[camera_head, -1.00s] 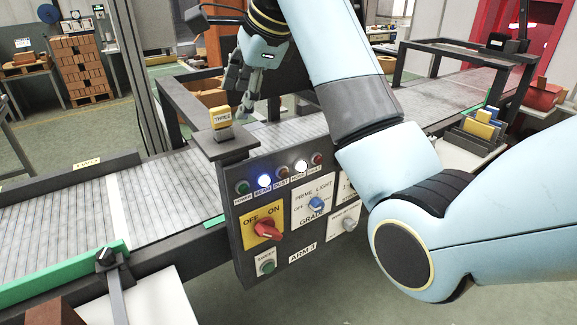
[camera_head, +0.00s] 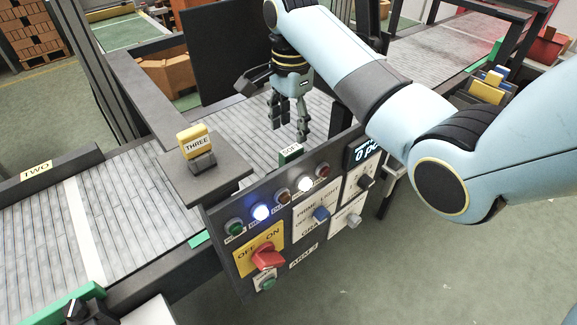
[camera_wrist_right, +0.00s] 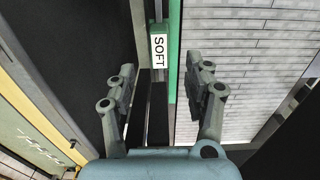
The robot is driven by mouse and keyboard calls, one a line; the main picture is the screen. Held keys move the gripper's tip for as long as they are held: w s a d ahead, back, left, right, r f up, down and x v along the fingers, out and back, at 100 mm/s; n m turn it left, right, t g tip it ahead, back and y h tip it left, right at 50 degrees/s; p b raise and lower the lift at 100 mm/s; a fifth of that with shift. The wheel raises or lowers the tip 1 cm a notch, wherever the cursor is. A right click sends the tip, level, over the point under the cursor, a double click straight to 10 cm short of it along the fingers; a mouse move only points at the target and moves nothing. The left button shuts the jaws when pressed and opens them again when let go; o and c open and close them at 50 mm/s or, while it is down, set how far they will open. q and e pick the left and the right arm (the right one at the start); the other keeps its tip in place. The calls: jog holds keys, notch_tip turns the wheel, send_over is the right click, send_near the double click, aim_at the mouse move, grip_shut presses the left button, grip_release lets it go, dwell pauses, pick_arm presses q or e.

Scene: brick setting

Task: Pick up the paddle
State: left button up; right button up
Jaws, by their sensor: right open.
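I cannot tell for sure which thing is the paddle. A green piece with a white SOFT label (camera_head: 291,152) stands at the conveyor's near edge, just behind the control panel. My right gripper (camera_head: 288,130) is open and points down over the belt, close above and behind this piece. In the right wrist view the green piece (camera_wrist_right: 173,85) shows between the spread fingers (camera_wrist_right: 162,85), with dark bars beside it. No contact shows. My left gripper is not in view.
A control panel (camera_head: 285,260) with knobs and lamps stands in front. A yellow block marked THREE (camera_head: 195,141) sits on a dark stand (camera_head: 228,168) left of the gripper. The grey conveyor (camera_head: 130,200) runs behind. A dark upright board (camera_head: 215,60) stands behind the gripper.

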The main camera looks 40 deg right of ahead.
aim_at(291, 149)
jog(key=shift+s+a+f, duration=0.1)
jog(key=shift+s+f, duration=0.1)
jog(key=shift+f, duration=1.25)
notch_tip(291, 149, down, 5)
jog(key=shift+w+r+p, duration=0.1)
jog(key=shift+w+p, duration=0.05)
jog(key=shift+p, duration=0.55)
jog(key=c, duration=0.4)
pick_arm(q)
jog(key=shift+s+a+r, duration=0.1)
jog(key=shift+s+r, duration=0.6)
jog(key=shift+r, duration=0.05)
pick_arm(e)
grip_shut()
